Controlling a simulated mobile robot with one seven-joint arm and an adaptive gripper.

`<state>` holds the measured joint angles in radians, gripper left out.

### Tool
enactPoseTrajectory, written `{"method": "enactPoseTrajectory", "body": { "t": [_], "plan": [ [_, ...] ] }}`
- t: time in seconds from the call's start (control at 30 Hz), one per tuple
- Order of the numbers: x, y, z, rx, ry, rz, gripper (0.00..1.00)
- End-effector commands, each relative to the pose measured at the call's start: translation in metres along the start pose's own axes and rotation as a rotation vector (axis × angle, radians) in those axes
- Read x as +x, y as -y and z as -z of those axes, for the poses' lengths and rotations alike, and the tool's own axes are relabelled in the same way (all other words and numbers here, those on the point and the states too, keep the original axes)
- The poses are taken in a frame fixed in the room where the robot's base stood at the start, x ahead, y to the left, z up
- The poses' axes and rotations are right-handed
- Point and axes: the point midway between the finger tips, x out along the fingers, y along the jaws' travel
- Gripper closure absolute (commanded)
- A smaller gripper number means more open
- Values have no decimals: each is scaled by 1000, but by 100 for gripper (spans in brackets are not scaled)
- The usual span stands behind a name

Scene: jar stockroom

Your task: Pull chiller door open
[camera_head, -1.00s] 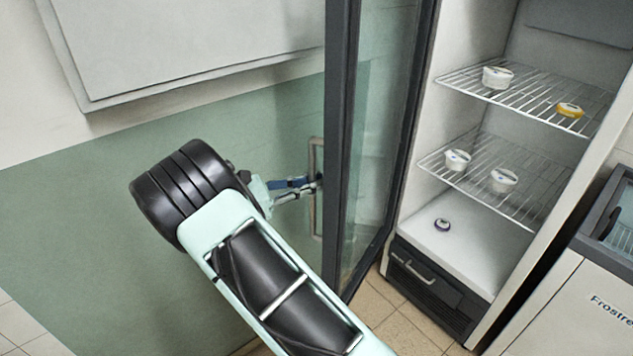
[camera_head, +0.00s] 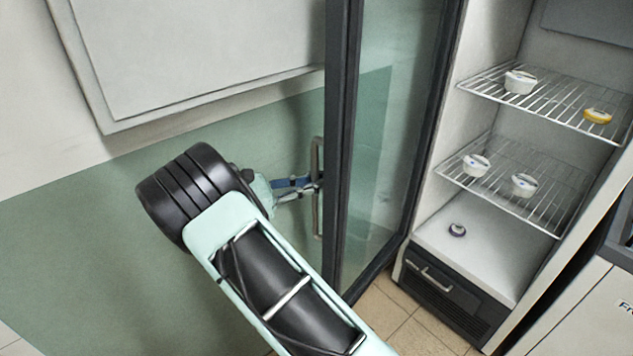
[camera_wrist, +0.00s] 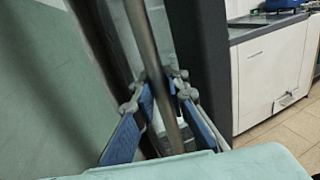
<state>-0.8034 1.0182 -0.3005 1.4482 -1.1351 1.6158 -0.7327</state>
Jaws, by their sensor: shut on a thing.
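The chiller door (camera_head: 345,150) is a dark-framed glass door that stands swung wide open, to the left of the chiller's shelves. Its vertical metal handle (camera_head: 317,215) is on the outer face and also crosses the wrist view (camera_wrist: 150,55). My gripper (camera_head: 314,184) is shut on the handle. In the wrist view its blue-padded fingers (camera_wrist: 158,100) lie on both sides of the bar. The chiller's inside (camera_head: 470,240) is exposed, with wire shelves.
White tubs (camera_head: 520,82) and a yellow-rimmed tub (camera_head: 598,116) sit on the shelves; a small dark-rimmed jar (camera_head: 457,229) is on the chiller floor. A white cabinet (camera_head: 575,310) stands at the right. A green and white wall (camera_head: 90,240) is behind my arm.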

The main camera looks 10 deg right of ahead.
Motion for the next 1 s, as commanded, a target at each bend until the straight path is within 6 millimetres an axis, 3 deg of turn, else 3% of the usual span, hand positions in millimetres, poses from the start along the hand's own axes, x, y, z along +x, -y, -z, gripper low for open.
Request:
{"method": "enactPoseTrajectory", "body": {
  "t": [0.7, 0.73, 0.87, 1.0],
  "plan": [
    [-3, -1, 1, -1, -3, -10, 100],
    [-3, -1, 1, -1, -3, -10, 87],
    [-2, -1, 1, -1, -2, -9, 73],
    [-1, -1, 0, 0, -1, -8, 70]
  ]
}}
